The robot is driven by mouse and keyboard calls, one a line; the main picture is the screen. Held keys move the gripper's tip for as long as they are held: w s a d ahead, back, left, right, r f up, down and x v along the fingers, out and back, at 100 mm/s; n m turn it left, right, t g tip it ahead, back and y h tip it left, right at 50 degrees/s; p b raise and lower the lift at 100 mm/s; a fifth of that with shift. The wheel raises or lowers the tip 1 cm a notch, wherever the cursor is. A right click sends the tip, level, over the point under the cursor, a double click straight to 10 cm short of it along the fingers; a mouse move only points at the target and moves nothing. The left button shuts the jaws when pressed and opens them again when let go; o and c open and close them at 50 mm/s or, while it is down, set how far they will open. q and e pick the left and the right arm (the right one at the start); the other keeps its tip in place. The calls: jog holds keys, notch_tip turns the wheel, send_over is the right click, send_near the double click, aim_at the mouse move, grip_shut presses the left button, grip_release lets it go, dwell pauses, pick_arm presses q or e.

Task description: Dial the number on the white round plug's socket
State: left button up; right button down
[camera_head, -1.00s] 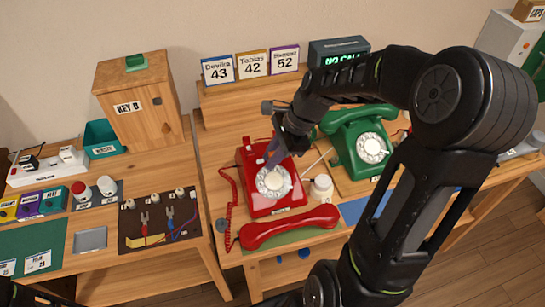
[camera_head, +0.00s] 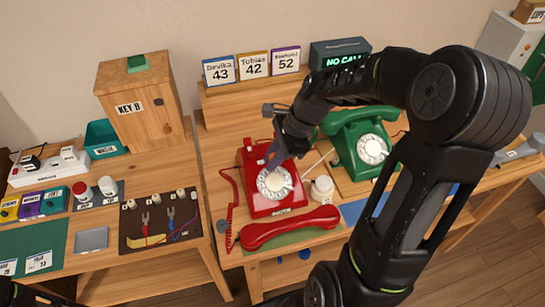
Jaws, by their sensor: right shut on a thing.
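The red dial phone (camera_head: 249,163) stands on the right-hand table with its white dial (camera_head: 274,183) facing up. Its red handset (camera_head: 290,228) lies off the hook in front of it. My right gripper (camera_head: 273,160) is at the upper edge of the dial, shut on a thin grey-purple piece that is mostly hidden. I cannot tell whether it touches a finger hole. A white power strip (camera_head: 48,167) at the far left holds a black plug (camera_head: 30,161) and a white plug (camera_head: 69,153). Its socket markings are too small to read. My left gripper is out of view.
A green dial phone (camera_head: 352,140) stands to the right, partly behind my right arm. A small white jar (camera_head: 322,189) sits between the phones. A KEY B box (camera_head: 140,105) is left.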

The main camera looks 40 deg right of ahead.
jog(key=shift+w+f, duration=0.2)
jog(key=shift+f, duration=0.25)
dwell(0.6)
jog(key=shift+d, duration=0.15)
jog(key=shift+s+d, duration=0.3)
jog(key=shift+d, duration=0.15)
jog(key=shift+s+d, duration=0.1)
jog(key=shift+s+d+f, duration=0.15)
jog(key=shift+s+d, duration=0.2)
dwell(0.3)
jog(key=shift+s, duration=0.1)
